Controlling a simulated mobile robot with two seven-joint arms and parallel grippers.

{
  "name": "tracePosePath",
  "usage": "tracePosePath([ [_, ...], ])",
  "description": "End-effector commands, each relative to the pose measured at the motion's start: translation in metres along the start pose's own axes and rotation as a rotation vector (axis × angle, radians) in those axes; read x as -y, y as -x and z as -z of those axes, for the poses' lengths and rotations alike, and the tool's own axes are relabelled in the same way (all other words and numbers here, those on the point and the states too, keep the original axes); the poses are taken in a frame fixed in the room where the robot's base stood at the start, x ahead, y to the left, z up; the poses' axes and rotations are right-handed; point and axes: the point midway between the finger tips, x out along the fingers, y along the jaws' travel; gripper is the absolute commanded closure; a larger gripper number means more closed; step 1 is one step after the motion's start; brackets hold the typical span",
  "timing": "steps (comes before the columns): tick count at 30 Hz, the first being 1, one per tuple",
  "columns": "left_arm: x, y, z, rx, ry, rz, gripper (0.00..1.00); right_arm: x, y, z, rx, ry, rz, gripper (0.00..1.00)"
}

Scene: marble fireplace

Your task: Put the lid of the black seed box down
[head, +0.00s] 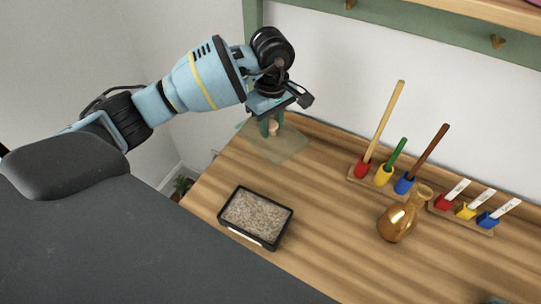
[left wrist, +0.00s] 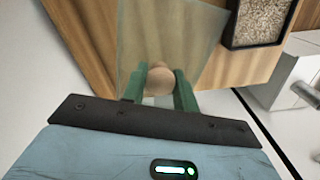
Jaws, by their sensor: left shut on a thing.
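The black seed box (head: 255,217) stands on the wooden table, uncovered, full of pale seeds. It also shows at the upper right of the left wrist view (left wrist: 262,20). The lid (head: 278,143) is a clear, see-through sheet with a round wooden knob (head: 272,128). It lies flat or hangs just above the table behind the box; I cannot tell whether it touches. My left gripper (head: 270,127) is shut on the knob from above. In the left wrist view the green fingers hold the knob (left wrist: 160,78) between them, with the lid (left wrist: 170,35) beyond. My right gripper is not seen.
A wooden rack (head: 380,183) with red, yellow and blue cups holding rods stands at the back right. A gold vase (head: 397,222) is in front of it. A second rack (head: 463,213) with labelled sticks is farther right. The table is clear between box and vase.

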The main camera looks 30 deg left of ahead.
Motion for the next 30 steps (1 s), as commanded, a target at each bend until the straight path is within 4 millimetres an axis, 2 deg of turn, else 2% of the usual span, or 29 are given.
tracePosePath([
  [11, -0.002, -0.002, -0.002, 0.000, 0.000, 0.002, 0.94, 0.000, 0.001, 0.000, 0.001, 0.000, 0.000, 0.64],
  [21, -0.002, -0.054, -0.002, 0.000, 0.001, 0.002, 0.94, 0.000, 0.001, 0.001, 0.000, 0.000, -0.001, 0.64],
  [30, -0.002, -0.064, -0.001, 0.000, 0.000, 0.000, 0.94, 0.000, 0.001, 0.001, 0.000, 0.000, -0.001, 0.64],
])
